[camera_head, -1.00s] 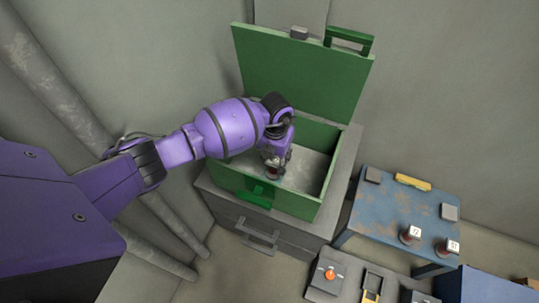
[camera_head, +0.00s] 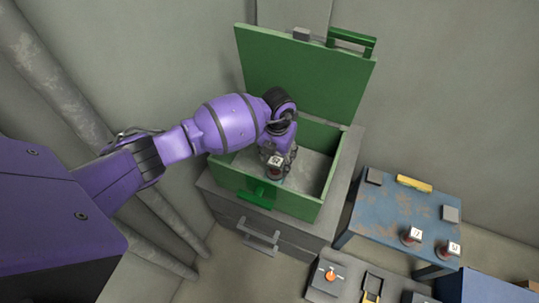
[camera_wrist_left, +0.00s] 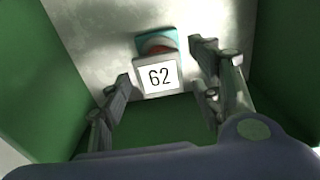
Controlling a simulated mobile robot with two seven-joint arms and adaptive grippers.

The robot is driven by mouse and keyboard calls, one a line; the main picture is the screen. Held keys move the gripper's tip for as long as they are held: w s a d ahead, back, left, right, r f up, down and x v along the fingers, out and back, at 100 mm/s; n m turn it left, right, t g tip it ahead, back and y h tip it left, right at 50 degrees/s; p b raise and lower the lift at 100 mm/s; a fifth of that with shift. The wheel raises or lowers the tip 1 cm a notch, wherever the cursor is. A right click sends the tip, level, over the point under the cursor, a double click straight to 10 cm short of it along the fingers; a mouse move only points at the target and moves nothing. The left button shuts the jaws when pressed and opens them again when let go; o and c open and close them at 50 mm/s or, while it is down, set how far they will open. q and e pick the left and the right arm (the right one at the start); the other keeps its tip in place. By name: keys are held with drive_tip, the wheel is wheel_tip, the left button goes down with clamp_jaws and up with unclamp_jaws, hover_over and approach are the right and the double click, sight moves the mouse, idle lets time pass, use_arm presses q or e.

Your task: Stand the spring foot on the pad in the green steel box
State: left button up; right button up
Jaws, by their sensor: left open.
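The spring foot (camera_head: 275,171) is a dark reddish piece with a white top label; the label reads 62 in the left wrist view (camera_wrist_left: 158,77). It stands inside the green steel box (camera_head: 230,181), whose lid (camera_head: 305,75) is open. In the left wrist view a teal pad (camera_wrist_left: 143,41) shows under and behind the foot, which appears to stand on it; the foot hides most of the pad. My left gripper (camera_head: 285,158) is open at the foot, with its fingers apart on either side in the left wrist view. My right gripper is not in view.
The box sits on a grey drawer cabinet (camera_head: 229,211). A worn blue table (camera_head: 385,215) at right holds two similar labelled pieces (camera_head: 411,237) (camera_head: 448,249) and a yellow item (camera_head: 413,184). A grey unit with an orange knob (camera_head: 330,275) is in front.

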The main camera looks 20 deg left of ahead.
use_arm(q)
wheel_tip(320, 180, up, 11)
drive_tip(key=shift+f, duration=0.2)
drive_tip(key=shift+w, duration=0.1)
idle(0.5)
drive_tip(key=shift+f, duration=0.15)
idle(0.6)
